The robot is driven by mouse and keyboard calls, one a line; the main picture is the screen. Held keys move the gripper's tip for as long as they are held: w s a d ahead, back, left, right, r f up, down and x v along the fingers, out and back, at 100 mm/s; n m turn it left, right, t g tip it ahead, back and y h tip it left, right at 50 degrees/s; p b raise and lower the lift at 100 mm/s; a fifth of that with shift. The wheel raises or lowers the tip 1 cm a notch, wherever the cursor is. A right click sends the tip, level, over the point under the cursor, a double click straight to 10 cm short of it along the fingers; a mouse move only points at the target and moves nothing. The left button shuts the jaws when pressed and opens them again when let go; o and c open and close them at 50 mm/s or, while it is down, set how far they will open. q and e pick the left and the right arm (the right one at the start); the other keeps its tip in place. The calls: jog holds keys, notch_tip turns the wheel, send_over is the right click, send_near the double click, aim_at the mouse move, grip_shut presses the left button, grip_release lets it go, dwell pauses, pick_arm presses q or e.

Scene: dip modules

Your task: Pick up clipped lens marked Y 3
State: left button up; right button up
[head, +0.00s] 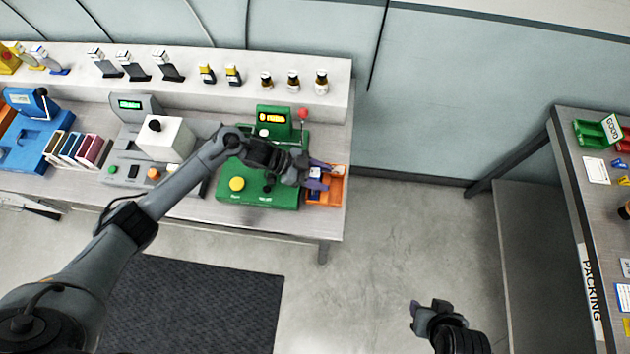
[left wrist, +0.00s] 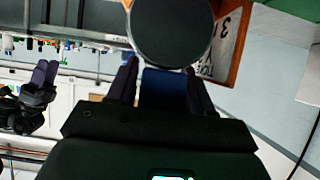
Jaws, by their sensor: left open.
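My left gripper (head: 319,176) is open, with its fingers over the orange bin (head: 339,185) at the right end of the bench. In the left wrist view, a blue piece (left wrist: 165,88) lies between the spread fingers of my left gripper (left wrist: 160,70). A large dark round disc (left wrist: 170,28) is just beyond the fingertips. I cannot tell whether disc and blue piece are one part. A white label (left wrist: 229,38) beside the orange wall shows a 3 and a partly hidden Y. My right gripper (head: 428,312) is away over the floor, its jaws unclear.
A green machine (head: 258,190) with a yellow button and a red knob stands left of the bin. Several small bottles (head: 293,80) stand on the shelf behind. A packing table (head: 575,180) is at the far right, with open floor between.

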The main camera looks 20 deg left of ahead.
pick_arm(q)
grip_shut()
dwell(0.3)
jog(key=shift+r, duration=0.15)
